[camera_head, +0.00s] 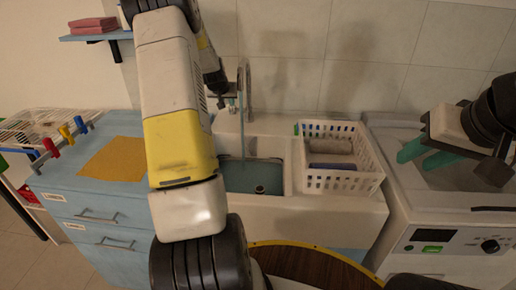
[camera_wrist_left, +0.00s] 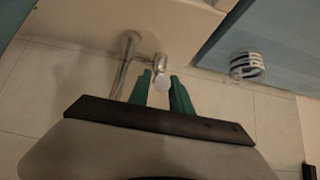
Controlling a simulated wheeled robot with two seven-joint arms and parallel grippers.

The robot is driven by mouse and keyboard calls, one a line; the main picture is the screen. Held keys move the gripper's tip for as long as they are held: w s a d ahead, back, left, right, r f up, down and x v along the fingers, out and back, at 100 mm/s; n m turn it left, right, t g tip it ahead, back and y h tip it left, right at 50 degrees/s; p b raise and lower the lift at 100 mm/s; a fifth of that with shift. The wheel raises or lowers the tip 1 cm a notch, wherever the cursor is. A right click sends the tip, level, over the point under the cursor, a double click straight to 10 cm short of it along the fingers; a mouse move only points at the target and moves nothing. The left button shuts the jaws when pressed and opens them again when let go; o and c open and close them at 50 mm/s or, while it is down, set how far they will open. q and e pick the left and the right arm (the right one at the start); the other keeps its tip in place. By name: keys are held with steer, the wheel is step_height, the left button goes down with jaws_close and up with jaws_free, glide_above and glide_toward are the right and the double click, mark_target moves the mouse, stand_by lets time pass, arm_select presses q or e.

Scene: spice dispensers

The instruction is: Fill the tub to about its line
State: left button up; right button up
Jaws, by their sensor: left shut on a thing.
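The teal tub (camera_head: 232,178) sits in the white sink at the centre of the head view; its left side is hidden by my left arm. A dark round spot shows at its bottom. No fill line can be made out. The curved metal tap (camera_head: 246,82) stands behind it, with a thin pale stream seeming to run down from it. In the left wrist view my left gripper (camera_wrist_left: 161,94) has its green fingers around the tap's round metal knob (camera_wrist_left: 161,76), beside the spout (camera_wrist_left: 122,62). My right gripper (camera_head: 424,156) is open and empty over the machine at the right.
A white basket (camera_head: 345,178) with rolled cloths stands on the sink's right side. A white washing machine (camera_head: 450,215) is further right. A blue cabinet (camera_head: 75,190) with a yellow cloth (camera_head: 113,158) and coloured pegs is at the left.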

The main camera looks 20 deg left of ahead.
arm_select(q)
steer(key=shift+f, duration=0.1)
stand_by(0.3)
steer(key=shift+s+f, duration=0.15)
steer(key=shift+f, duration=0.05)
stand_by(2.3)
steer(key=shift+s+d+f, duration=0.1)
steer(key=shift+s+f, duration=0.2)
steer(key=shift+f, duration=0.2)
steer(key=shift+s+d+f, duration=0.1)
steer(key=shift+s+f, duration=0.2)
steer(key=shift+f, duration=0.2)
steer(key=shift+s+f, duration=0.25)
steer(key=shift+f, duration=0.45)
steer(key=o, duration=1.1)
steer(key=shift+c, duration=0.2)
